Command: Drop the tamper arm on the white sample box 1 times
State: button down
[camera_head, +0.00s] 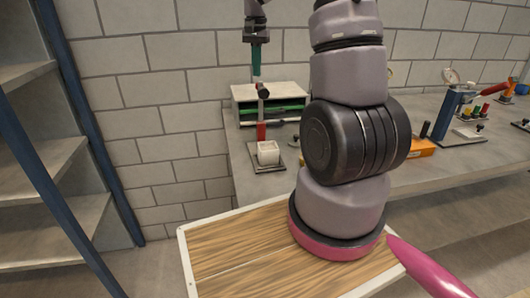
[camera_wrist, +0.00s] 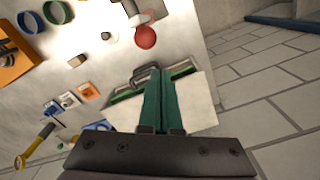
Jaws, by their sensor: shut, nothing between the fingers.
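The white sample box (camera_head: 268,152) stands on a dark base plate at the bench's left end in the head view. Contact with the tamper cannot be told. In the wrist view, the closed fingers (camera_wrist: 165,73) show in the middle, and a red ball (camera_wrist: 145,37), perhaps the tamper's knob, lies beyond their tips.
A pale cabinet with green fronts (camera_head: 240,93) stands behind the tamper against the brick wall. An orange block (camera_head: 421,148) and a blue device (camera_head: 446,112) stand farther right on the bench. Shelves (camera_head: 75,172) with blue posts are at left.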

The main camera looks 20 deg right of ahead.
aim_at(261, 83)
jog(key=shift+f, duration=0.15)
notch_tip(261, 83, down, 3)
jog(key=shift+f, duration=0.1)
dwell(0.7)
jog(key=shift+s+a, duration=0.2)
jog(key=shift+s, duration=0.9)
jog(key=shift+s+a, duration=0.25)
jog(key=shift+s, duration=0.85)
jog(key=shift+s+a, duration=0.2)
jog(key=shift+s, duration=0.9)
jog(key=shift+r, duration=4.05)
